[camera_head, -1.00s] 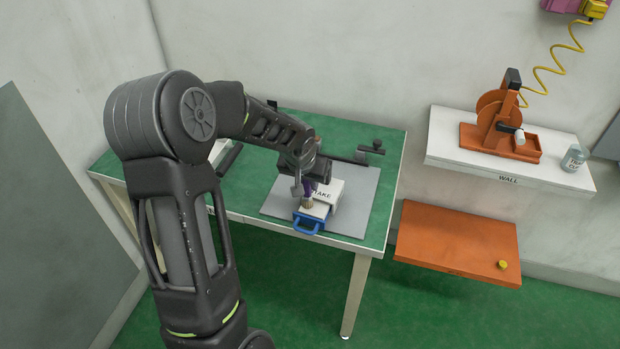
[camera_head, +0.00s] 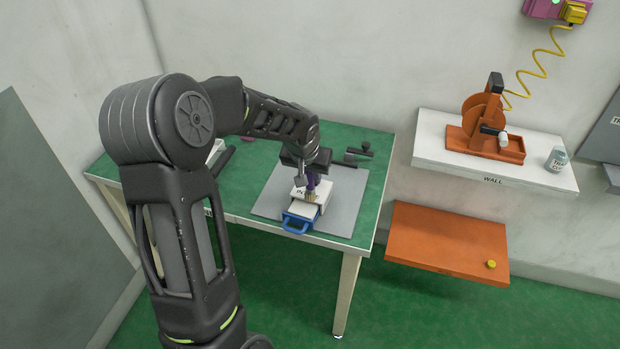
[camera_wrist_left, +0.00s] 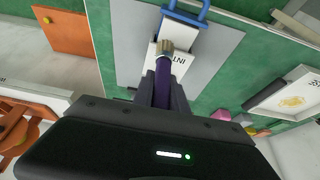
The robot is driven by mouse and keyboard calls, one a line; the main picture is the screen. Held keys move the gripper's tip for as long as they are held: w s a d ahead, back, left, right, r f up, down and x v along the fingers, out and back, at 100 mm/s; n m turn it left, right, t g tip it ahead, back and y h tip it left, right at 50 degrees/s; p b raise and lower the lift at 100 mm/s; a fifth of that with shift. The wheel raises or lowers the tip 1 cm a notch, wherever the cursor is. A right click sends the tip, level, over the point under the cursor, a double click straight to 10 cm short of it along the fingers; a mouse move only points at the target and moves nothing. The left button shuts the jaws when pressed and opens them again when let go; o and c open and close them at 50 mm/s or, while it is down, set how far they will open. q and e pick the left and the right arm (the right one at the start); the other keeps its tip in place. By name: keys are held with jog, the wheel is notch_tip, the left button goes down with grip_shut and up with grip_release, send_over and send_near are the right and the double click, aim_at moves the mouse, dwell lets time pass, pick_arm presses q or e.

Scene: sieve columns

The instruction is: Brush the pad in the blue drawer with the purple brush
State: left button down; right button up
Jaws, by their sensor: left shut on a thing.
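My left gripper (camera_head: 311,180) is shut on the purple brush (camera_wrist_left: 168,83), whose tan bristles (camera_wrist_left: 166,47) point away from the jaws. In the head view the bristles (camera_head: 310,197) are over the front right part of a white box (camera_head: 299,192) with partly hidden black lettering. The blue drawer (camera_head: 288,217) is pulled out from the box front, and its blue handle also shows in the left wrist view (camera_wrist_left: 190,13). A pale surface, possibly the pad, shows inside the drawer (camera_wrist_left: 182,34). I cannot tell whether the bristles touch anything. My right gripper is not in view.
The box stands on a grey mat (camera_head: 346,205) on a green table (camera_head: 250,165). Dark fittings (camera_head: 362,150) lie behind it. To the right are a white shelf (camera_head: 435,160) with an orange reel stand (camera_head: 483,125) and a jar (camera_head: 556,160), and a lower orange shelf (camera_head: 440,240).

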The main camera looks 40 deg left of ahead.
pick_arm(q)
jog(key=shift+r+p, duration=0.75)
jog(key=shift+r, duration=0.85)
jog(key=shift+a, duration=0.1)
